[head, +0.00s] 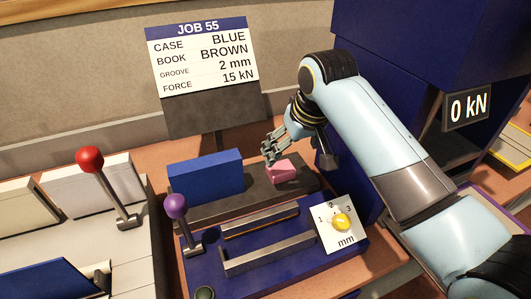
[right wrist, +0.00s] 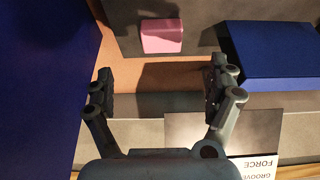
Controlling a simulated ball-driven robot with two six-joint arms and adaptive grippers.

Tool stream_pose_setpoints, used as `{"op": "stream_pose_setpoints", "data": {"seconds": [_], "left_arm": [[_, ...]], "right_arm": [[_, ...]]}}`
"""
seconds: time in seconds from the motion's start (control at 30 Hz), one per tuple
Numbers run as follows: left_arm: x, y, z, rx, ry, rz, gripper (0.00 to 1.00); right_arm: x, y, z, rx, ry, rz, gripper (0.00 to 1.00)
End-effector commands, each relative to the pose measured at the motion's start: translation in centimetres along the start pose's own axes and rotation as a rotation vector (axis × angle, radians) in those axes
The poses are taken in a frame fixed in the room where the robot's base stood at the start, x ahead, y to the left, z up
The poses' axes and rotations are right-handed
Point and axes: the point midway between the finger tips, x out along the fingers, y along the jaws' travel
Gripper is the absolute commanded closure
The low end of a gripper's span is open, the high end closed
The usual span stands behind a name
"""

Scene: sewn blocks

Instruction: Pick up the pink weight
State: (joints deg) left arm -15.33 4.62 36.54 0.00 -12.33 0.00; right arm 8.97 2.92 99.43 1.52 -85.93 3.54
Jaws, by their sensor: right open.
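The pink weight (head: 284,173) is a small block on the dark grey shelf behind the blue machine bed, to the right of a blue block. My right gripper (head: 273,148) is just behind and above it in the head view. In the right wrist view the pink weight (right wrist: 162,36) lies beyond the fingertips, lined up with the gap between them. The right gripper (right wrist: 160,76) is open with nothing between its fingers. My left gripper is not in view.
The blue block (head: 206,174) stands close by on the same dark shelf (head: 240,201). A job sign (head: 203,58) rises behind. A purple-knobbed lever (head: 176,207) and yellow dial (head: 341,222) are in front. A tall dark blue press (head: 400,35) stands at right.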

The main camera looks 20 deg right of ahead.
Motion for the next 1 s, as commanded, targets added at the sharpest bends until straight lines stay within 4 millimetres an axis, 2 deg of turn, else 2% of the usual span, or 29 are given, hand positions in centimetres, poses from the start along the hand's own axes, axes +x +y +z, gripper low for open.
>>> {"op": "stream_pose_setpoints", "data": {"seconds": [0.1,0.3,0.4,0.53,0.7,0.77,1.0], "left_arm": [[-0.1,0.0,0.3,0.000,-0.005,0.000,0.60],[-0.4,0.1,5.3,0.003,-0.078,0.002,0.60],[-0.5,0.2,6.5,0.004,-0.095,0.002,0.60],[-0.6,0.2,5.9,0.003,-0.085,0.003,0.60],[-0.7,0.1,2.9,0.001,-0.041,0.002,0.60],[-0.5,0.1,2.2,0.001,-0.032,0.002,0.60],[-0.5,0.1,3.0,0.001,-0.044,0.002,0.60]], "right_arm": [[0.9,-0.1,-0.3,0.002,-0.004,-0.002,0.11],[4.3,-0.1,-0.3,0.002,-0.002,-0.002,0.11],[5.3,-0.1,-0.3,0.001,0.000,-0.002,0.11],[6.2,-0.1,-0.3,0.001,-0.001,-0.002,0.11],[8.7,-0.3,-0.1,0.001,-0.002,-0.002,0.11],[9.6,-0.3,-0.1,0.001,-0.001,-0.001,0.11],[10.8,-0.3,0.0,0.001,0.000,-0.001,0.11]]}}
